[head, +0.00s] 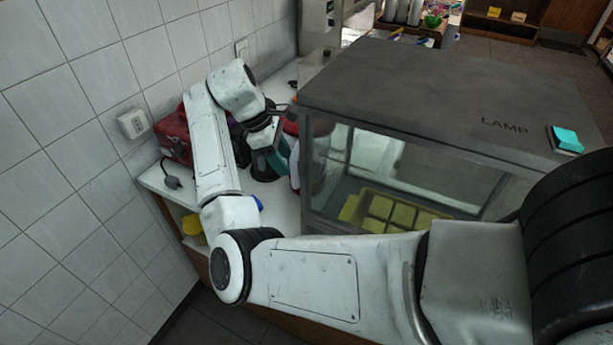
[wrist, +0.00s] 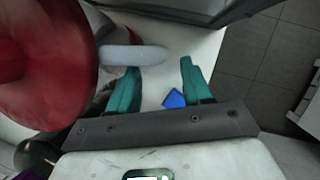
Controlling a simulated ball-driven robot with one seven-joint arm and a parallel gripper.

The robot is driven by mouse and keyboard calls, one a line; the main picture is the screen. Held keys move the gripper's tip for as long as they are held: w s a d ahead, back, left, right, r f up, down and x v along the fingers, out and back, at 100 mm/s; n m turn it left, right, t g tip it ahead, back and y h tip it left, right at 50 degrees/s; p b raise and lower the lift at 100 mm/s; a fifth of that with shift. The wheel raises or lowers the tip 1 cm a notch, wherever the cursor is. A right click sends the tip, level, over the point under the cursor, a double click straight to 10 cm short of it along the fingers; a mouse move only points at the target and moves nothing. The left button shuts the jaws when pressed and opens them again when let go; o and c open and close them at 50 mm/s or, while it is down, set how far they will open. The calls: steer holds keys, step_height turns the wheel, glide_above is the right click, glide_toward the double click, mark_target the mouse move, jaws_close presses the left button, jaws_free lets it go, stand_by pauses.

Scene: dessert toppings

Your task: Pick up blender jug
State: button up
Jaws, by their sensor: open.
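A red-topped, pale vessel (wrist: 50,62) with a pale grey handle (wrist: 132,55) fills the left of the wrist view; it looks like the blender jug, though only part of it shows. In the head view a red and white body (head: 293,160), likely the same jug, stands on the counter beside the glass cabinet, partly hidden by my arm. My gripper (wrist: 158,68) has teal fingers, open and apart with nothing held. The handle's end lies just beyond the gap between the fingertips. My gripper also shows in the head view (head: 278,158), left of the red and white body.
The glass-fronted LAMP cabinet (head: 430,95) stands close on the right, with a yellow tray (head: 350,209) inside. A red appliance (head: 176,135) sits by the tiled wall on the left. A small blue item (wrist: 173,99) lies on the white counter (head: 280,207).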

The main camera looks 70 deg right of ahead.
steer(key=shift+p+x, duration=0.3)
steer(key=shift+x, duration=2.25)
steer(key=shift+a, duration=0.1)
jaws_close()
steer(key=shift+r, duration=0.1)
